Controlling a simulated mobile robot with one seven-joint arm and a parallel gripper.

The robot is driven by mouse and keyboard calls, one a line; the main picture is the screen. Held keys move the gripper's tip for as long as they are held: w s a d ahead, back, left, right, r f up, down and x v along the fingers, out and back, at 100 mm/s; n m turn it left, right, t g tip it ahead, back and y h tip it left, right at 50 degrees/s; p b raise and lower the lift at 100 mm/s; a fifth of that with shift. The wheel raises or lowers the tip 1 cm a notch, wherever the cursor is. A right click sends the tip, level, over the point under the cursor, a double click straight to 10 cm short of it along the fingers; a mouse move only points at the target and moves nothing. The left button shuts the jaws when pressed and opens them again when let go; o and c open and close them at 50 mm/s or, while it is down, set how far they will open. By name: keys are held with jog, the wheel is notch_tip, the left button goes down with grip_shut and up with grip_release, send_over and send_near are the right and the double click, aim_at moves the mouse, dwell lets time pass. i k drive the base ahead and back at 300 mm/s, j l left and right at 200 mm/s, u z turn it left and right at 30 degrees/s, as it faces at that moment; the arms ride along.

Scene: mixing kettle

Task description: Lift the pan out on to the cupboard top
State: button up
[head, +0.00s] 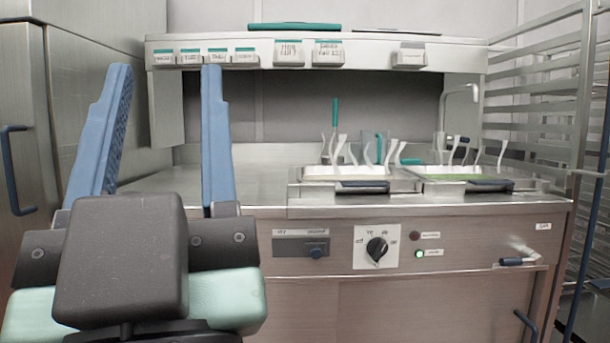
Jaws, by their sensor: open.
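My gripper (166,70) is in the left of the head view, its two blue fingers pointing up and spread wide apart, with nothing between them. A steel pan (303,187) with pale contents sits in the counter, right of my gripper, with a dark handle at its front. A second pan (440,186) with green contents sits to its right, also with a dark front handle. I cannot tell which pan is meant. The bare steel top (262,186) of the cupboard lies left of the pans, partly hidden by my fingers.
Several ladles and utensils (335,115) stand in and behind the pans. A steel shelf (380,55) with labelled boxes spans above the counter. The front has a black knob (377,248) and a lever (515,262). A wire rack (590,150) stands right; a tall cabinet (85,100) stands left.

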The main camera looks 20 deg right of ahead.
aim_at(197, 189)
jog(key=i+l+z, duration=0.3)
jog(key=i+l, duration=0.25)
jog(key=l, duration=0.25)
jog(key=i+l+z, duration=0.25)
jog(key=i+l, duration=0.35)
jog(key=l, duration=0.15)
